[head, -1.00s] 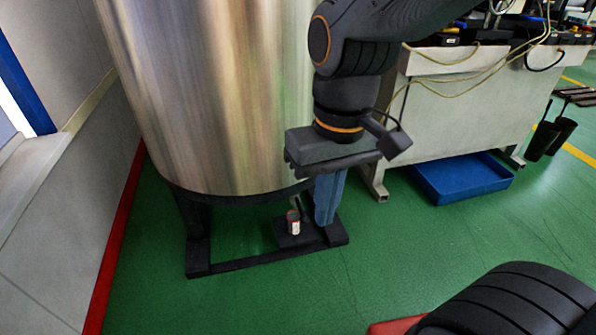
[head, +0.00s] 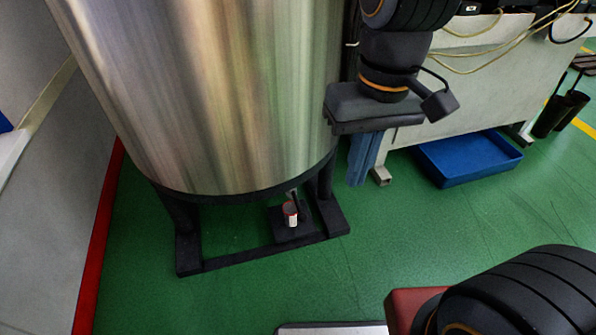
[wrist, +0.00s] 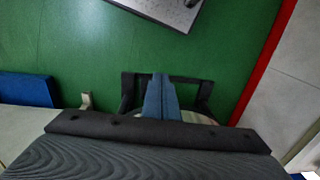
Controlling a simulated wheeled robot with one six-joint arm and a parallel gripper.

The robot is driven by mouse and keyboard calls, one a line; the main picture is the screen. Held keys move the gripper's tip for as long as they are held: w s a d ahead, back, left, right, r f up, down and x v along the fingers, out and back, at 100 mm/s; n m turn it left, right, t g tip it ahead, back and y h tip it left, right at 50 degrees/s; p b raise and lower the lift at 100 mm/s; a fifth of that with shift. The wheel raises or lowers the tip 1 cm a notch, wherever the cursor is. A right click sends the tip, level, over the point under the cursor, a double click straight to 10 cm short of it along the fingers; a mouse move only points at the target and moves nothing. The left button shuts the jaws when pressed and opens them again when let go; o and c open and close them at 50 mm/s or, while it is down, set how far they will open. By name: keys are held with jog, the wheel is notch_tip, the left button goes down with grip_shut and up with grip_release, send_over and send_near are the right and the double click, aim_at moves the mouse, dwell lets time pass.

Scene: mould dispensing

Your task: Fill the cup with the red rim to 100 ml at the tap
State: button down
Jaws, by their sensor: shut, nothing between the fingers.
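The cup with the red rim (head: 290,214) stands upright on a small dark platform (head: 293,234) at the foot of the steel tank (head: 215,100). The tap (head: 297,200) is a small dark spout just above and behind the cup, hard to make out. What is in the cup is too small to tell. My gripper (head: 355,183) has blue fingers pointing down, shut and empty, above and to the right of the cup and apart from it. In the wrist view the shut fingers (wrist: 160,80) hide the cup.
The tank stands on a black frame (head: 240,257). A blue tray (head: 465,160) lies on the floor below a white bench (head: 480,80) at the right. A wall with a red base strip (head: 98,235) is at the left.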

jog(key=w+a+f+b, duration=0.4)
jog(key=w+a+f, duration=0.2)
jog(key=w+f, duration=0.5)
jog(key=w+a+f+t+h+b, duration=0.1)
jog(key=w+a+f+b, duration=0.4)
jog(key=w+f, duration=0.6)
notch_tip(320, 180, down, 5)
jog(key=shift+w+a+r+h, duration=0.2)
jog(key=shift+w+a+h, duration=0.1)
jog(key=shift+a, duration=0.1)
jog(key=b, duration=0.4)
send_over(298, 207)
jog(key=s+a, duration=0.1)
jog(key=a, duration=0.1)
notch_tip(298, 207, down, 10)
jog(key=f, duration=0.1)
jog(key=shift+s+d+f+b, duration=0.9)
jog(key=shift+s+d+f, duration=0.05)
jog(key=shift+f, duration=0.15)
jog(key=shift+s+f, duration=0.1)
jog(key=shift+f, duration=0.05)
